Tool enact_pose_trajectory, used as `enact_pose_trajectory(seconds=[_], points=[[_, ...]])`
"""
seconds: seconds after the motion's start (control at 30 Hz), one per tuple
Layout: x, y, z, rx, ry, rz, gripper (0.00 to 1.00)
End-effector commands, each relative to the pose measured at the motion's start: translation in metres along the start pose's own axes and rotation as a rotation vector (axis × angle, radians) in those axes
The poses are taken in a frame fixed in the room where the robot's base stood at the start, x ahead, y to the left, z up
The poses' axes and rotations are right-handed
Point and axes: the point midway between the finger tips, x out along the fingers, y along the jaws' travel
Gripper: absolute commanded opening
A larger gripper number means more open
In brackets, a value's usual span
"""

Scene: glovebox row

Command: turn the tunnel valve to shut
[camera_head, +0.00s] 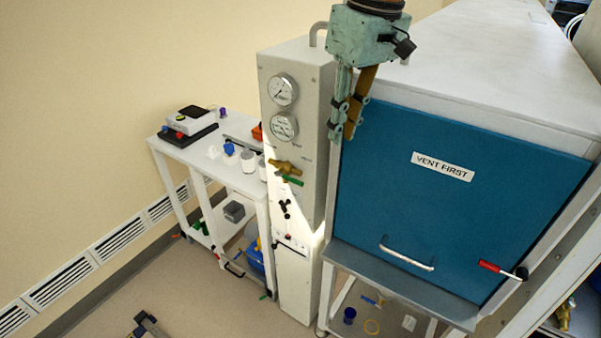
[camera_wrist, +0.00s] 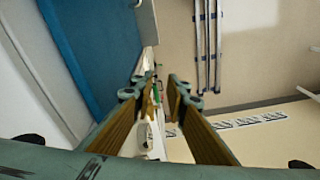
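A tall pale grey panel (camera_head: 308,110) stands left of a blue glovebox door. On its front is a brass valve (camera_head: 284,166) with a green lever (camera_head: 292,180) just below it. A small black handle (camera_head: 285,208) sits lower on the panel. The labels are too small to read, so I cannot tell which one is the tunnel valve. My gripper (camera_head: 343,132) hangs in front of the panel's right side and the door's left edge, above and right of the brass valve, apart from it. In the wrist view its two fingers (camera_wrist: 160,88) are spread with nothing held between them.
Two round gauges (camera_head: 283,90) are high on the panel. The blue door (camera_head: 450,200) bears a "VENT FIRST" sign and a red-gripped handle (camera_head: 490,266). A white side table (camera_head: 185,148) with containers stands left of the panel. The floor (camera_head: 200,300) in front is mostly clear.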

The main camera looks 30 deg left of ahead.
Motion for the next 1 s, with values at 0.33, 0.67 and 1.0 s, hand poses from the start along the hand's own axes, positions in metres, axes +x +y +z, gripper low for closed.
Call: enact_pose_trajectory(seconds=[0.33, 0.67, 1.0], points=[[0.022, -0.018, -0.045, -0.145, -0.061, 0.091, 0.14], [0.073, -0.031, -0.101, -0.257, -0.104, 0.167, 0.14], [0.102, -0.042, -0.134, -0.325, -0.119, 0.213, 0.14]])
